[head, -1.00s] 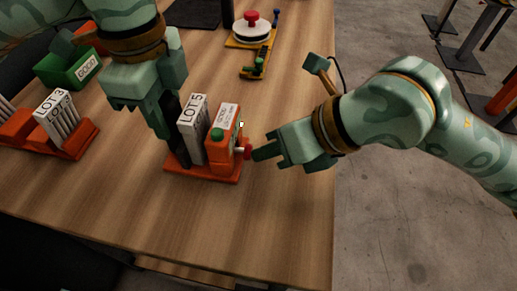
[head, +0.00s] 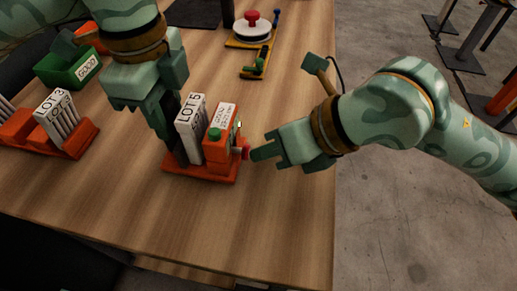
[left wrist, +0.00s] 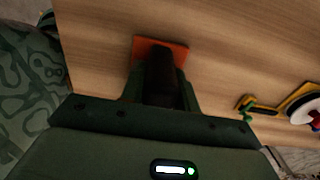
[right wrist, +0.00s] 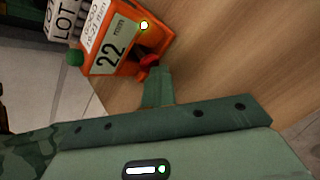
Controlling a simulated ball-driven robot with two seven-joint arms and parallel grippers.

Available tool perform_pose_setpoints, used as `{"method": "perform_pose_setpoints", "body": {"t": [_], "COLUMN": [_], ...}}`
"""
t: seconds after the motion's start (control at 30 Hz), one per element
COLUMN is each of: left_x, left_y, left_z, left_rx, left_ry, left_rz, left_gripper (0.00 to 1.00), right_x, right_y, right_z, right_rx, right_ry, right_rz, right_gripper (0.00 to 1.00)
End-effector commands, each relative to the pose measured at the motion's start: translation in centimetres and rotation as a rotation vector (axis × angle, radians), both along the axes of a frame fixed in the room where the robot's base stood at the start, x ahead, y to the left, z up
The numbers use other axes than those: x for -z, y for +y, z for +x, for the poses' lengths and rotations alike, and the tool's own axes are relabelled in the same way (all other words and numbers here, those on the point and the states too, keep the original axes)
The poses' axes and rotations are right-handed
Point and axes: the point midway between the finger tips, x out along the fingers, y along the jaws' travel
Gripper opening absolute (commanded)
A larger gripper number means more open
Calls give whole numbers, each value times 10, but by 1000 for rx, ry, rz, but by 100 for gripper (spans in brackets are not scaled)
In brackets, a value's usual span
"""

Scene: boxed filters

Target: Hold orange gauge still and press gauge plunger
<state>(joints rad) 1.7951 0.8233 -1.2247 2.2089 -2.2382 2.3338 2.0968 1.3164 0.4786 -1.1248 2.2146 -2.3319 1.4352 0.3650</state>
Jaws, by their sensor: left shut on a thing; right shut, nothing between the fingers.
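The orange gauge (head: 218,148) stands upright on its orange base with a green knob on top. In the right wrist view its label (right wrist: 110,50) reads 22 mm, and a small light glows beside it. A white LOT 5 box (head: 190,130) stands beside it on the same base. My left gripper (head: 178,152) is shut at the left end of this base; the exact part held is hidden. My right gripper (head: 258,153) is shut and empty, its tip at the red plunger (head: 246,150) on the gauge's right side. The tip appears to touch the plunger.
An orange rack with a LOT 3 box (head: 58,118) stands at left, with a green GOOD bin (head: 66,72) behind it. A yellow fixture with a white disc and red knob (head: 252,20) is at the back. The table's right edge is close to my right gripper.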

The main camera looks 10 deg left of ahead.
Motion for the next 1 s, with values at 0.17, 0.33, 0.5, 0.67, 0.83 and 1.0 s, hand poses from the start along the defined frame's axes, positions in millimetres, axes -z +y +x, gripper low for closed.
{"method": "perform_pose_setpoints", "body": {"t": [0.17,0.33,0.5,0.67,0.83,1.0], "left_x": [2,2,1,1,1,1], "left_y": [0,0,1,1,1,1], "left_z": [-1,-1,-1,-1,0,0], "left_rx": [3,1,-1,-3,-4,-4], "left_ry": [4,5,5,4,4,3], "left_rz": [2,3,3,3,3,3], "left_gripper": [0,0,0,0,0,0], "right_x": [-2,-1,-1,-1,-1,-1], "right_y": [-10,-20,-27,-28,-28,-41], "right_z": [-1,-1,-1,0,0,0], "right_rx": [-4,-2,0,0,0,2], "right_ry": [-3,-3,-1,0,-1,-1], "right_rz": [7,3,2,1,1,1], "right_gripper": [0,0,0,0,0,0]}}
